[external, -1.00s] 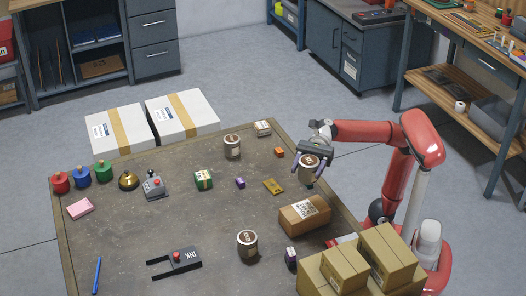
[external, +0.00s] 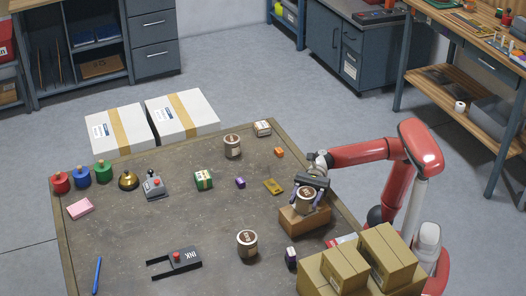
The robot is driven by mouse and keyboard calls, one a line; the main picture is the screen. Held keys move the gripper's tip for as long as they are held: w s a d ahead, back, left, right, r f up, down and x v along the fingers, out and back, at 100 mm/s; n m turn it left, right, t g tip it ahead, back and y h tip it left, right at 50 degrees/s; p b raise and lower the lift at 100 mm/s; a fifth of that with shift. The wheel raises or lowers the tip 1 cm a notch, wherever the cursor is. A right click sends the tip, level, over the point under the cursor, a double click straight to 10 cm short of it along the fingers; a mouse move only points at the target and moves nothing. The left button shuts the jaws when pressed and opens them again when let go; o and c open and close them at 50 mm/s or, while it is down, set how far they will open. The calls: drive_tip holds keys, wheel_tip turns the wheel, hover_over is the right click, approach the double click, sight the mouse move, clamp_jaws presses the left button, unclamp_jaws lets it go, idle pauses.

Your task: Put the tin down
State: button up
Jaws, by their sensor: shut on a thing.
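A brown and white tin (external: 306,199) is between the fingers of my gripper (external: 307,193), near the table's right side. My gripper is shut on it, and the tin looks upright. The tin shows directly over the brown cardboard box (external: 297,222) and covers part of it; I cannot tell whether it touches the box top. Two similar tins stand on the table: one at the back (external: 232,146) and one nearer the front (external: 247,243).
Around lie a yellow item (external: 273,186), an orange block (external: 279,152), a small white box (external: 262,129) and a dark purple-topped item (external: 291,256). Stacked cartons (external: 385,252) stand at the front right. The table's middle (external: 190,220) is mostly bare.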

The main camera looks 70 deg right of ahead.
drive_tip(key=shift+f, duration=0.2)
drive_tip(key=o, duration=1)
drive_tip(key=shift+o, duration=0.2)
drive_tip(key=shift+r, duration=0.15)
drive_tip(key=shift+d+r, duration=0.1)
drive_tip(key=shift+d, duration=0.1)
drive_tip(key=d, duration=1.1)
drive_tip(key=shift+d, duration=0.3)
